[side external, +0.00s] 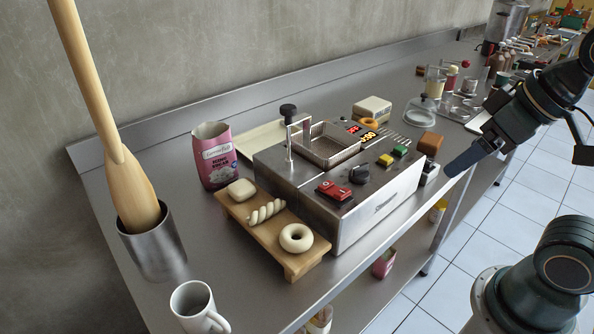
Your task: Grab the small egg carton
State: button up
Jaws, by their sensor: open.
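A small cream box (372,108) with a rounded lid stands on the steel counter behind the fryer-like machine; it may be the small egg carton, but I cannot tell for certain. No other carton is clear to me. My gripper (464,160) is at the right, over the counter's front edge, pointing down to the left. It is open, with nothing seen in it. It is apart from the cream box, to its right and nearer the front. One finger shows clearly; the other is largely hidden.
The steel machine (345,215) with a basket, knobs and a red switch fills the middle. A wooden board (286,262) with dough pieces, a pink flour bag (214,158), a steel canister (152,250) and a white mug (196,305) stand left. A brown block (430,143) and glass dome (421,112) stand near my gripper.

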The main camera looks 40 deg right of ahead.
jog(key=shift+o, duration=1.4)
jog(key=w+d+r+m+h, duration=0.1)
jog(key=w+d+r+m, duration=0.2)
jog(key=w, duration=0.3)
jog(key=w+d+r+m, duration=0.2)
jog(key=w+r, duration=0.1)
jog(key=w, duration=0.4)
jog(key=m+g+h, duration=0.2)
jog(key=m, duration=1.1)
send_over(374, 104)
jog(key=s+a, duration=0.4)
notch_tip(374, 104, down, 11)
jog(key=shift+x, duration=4.5)
